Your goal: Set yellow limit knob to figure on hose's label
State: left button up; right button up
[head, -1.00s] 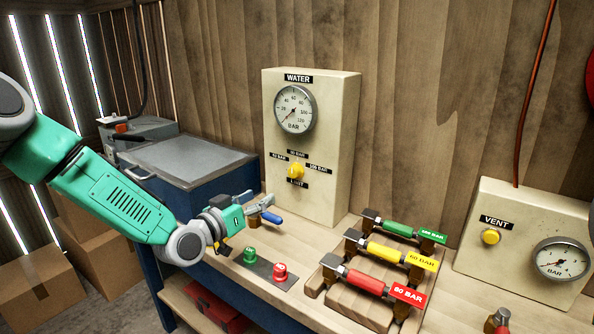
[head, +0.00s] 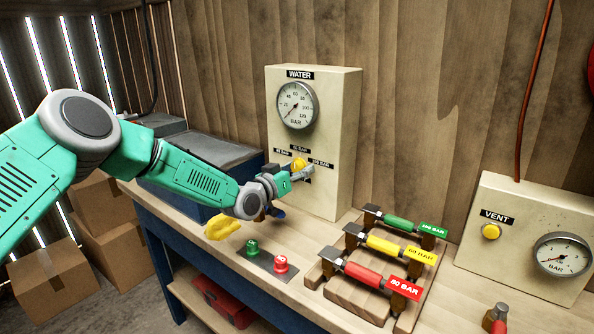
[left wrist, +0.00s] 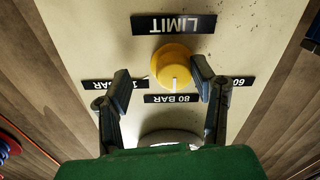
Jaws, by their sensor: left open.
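The yellow limit knob (head: 299,163) is on the front of the cream WATER box (head: 338,130). In the left wrist view the picture is upside down, and the knob (left wrist: 173,66) has its white pointer line towards the "80 BAR" label (left wrist: 173,98). The "60 BAR" label (left wrist: 243,84) and a partly covered label (left wrist: 100,85) flank it. My left gripper (head: 300,173) is at the knob, open, with one finger on each side; whether they touch it is unclear. Three hose ends with green (head: 400,223), yellow (head: 387,246) and red (head: 368,276) sleeves and BAR labels lie on a wooden rack.
Green (head: 252,248) and red (head: 281,264) knobs sit on a plate on the bench. A yellow crumpled item (head: 222,228) lies left of them. The VENT box (head: 525,235) stands at the right. A water gauge (head: 297,105) is above the limit knob.

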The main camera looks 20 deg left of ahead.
pick_arm(q)
jog(key=shift+a, duration=0.25)
jog(key=shift+a+f, duration=0.2)
jog(key=shift+a, duration=0.75)
jog(key=c, duration=1.1)
jog(key=shift+d+r, duration=0.2)
jog(key=shift+d, duration=0.35)
jog(key=shift+a+f, duration=0.1)
jog(key=shift+a, duration=0.2)
pick_arm(e)
jog(key=shift+a+r, duration=0.1)
jog(key=shift+a, duration=0.45)
